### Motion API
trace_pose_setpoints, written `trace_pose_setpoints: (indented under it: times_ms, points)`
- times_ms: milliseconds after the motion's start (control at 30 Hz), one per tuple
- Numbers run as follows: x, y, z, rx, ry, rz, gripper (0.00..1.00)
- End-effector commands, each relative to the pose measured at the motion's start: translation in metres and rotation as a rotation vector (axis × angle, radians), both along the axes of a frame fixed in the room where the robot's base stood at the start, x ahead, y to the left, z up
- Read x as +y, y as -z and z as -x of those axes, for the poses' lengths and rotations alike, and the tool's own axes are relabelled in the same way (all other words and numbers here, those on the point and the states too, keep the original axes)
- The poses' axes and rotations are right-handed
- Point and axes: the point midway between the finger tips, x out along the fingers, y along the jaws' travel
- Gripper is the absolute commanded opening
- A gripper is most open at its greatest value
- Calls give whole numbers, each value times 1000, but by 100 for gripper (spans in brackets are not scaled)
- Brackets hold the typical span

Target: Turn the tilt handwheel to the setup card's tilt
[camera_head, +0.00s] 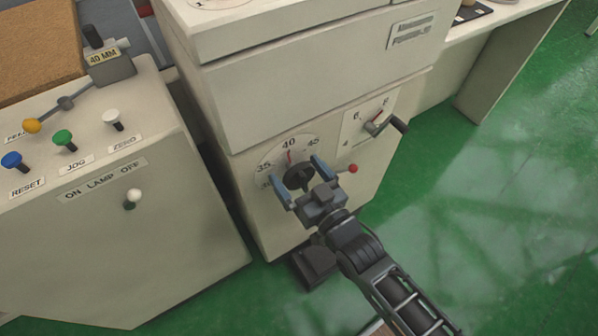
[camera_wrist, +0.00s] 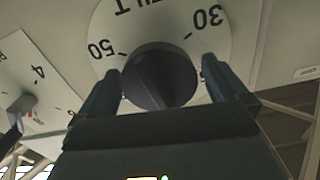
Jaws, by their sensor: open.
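The tilt handwheel shows as a dark round knob (camera_head: 299,176) on the front of the pale machine, in the middle of a white dial (camera_head: 265,164) marked 35, 40 and 45 in the head view. A red pointer (camera_head: 290,156) stands close to 40. My gripper (camera_head: 296,169) is open, with one finger on each side of the knob. In the wrist view the knob (camera_wrist: 160,76) sits between the fingertips, and the dial (camera_wrist: 150,22) shows 50 and 30 upside down. I cannot tell whether the fingers touch the knob. No setup card is readable.
A second dial (camera_head: 352,130) with a crank handle (camera_head: 385,124) is to the right. A red ball knob (camera_head: 353,168) is close to my right finger. A control console (camera_head: 95,240) with coloured knobs stands at left. Green floor (camera_head: 480,220) is open at right.

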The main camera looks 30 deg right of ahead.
Motion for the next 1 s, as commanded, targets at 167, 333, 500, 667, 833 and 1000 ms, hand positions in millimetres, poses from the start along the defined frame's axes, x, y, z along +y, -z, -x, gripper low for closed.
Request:
trace_pose_setpoints:
  times_ms: [167, 333, 500, 667, 833, 1000]
  points:
    - [0, 0, -1, 0, 0, 0, 100]
    - [0, 0, -1, 0, 0, 0, 92]
    - [0, 0, -1, 0, 0, 0, 76]
    - [0, 0, -1, 0, 0, 0, 61]
    - [0, 0, -1, 0, 0, 0, 49]
    - [0, 0, -1, 1, 1, 15, 49]
